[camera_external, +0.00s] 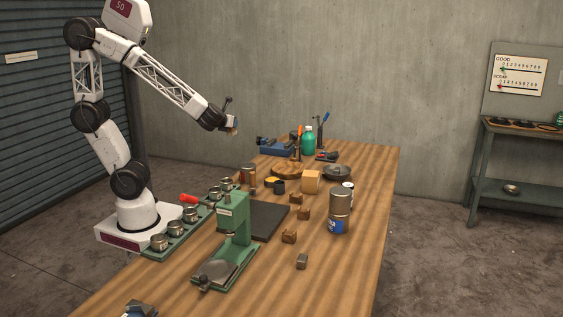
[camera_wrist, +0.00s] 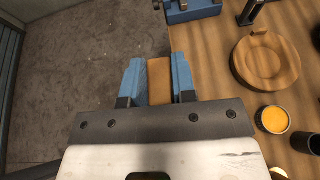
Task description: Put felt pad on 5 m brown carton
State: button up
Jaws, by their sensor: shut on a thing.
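My gripper (camera_wrist: 159,76) has blue fingers shut on a plain tan-brown piece (camera_wrist: 160,82). I cannot tell from its look whether this is the felt pad. In the external view my gripper (camera_external: 234,124) is high in the air, left of the table's far part, with the piece clear of everything. A tan box (camera_external: 311,181), which may be a carton, stands on the table. Several small dark brown blocks (camera_external: 289,237) lie in front of it. No size label is readable on the box or the blocks.
A wooden ring-shaped disc (camera_wrist: 266,62) and a tin with orange contents (camera_wrist: 273,119) lie on the table (camera_external: 350,262). A green press (camera_external: 234,229), a tall can (camera_external: 340,205), a green bottle (camera_external: 308,141) and a dark bowl (camera_external: 337,172) also stand there. The right front is clear.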

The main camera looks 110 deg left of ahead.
jog(key=w+d+m+t, duration=0.1)
jog(key=w+d, duration=0.3)
jog(key=w, duration=0.5)
jog(key=w+d+m+t+h, duration=0.15)
jog(key=w+d, duration=0.25)
jog(key=w, duration=0.4)
jog(key=w+d+m+t+y, duration=0.15)
jog(key=w+d, duration=0.25)
jog(key=w, duration=0.5)
jog(key=shift+h, duration=0.5)
notch_tip(320, 180, down, 5)
jog(key=shift+a+f, duration=0.15)
send_over(311, 173)
jog(key=shift+s+f, duration=0.1)
jog(key=shift+f, duration=0.6)
jog(key=shift+f, duration=0.1)
jog(key=shift+f, duration=1.7)
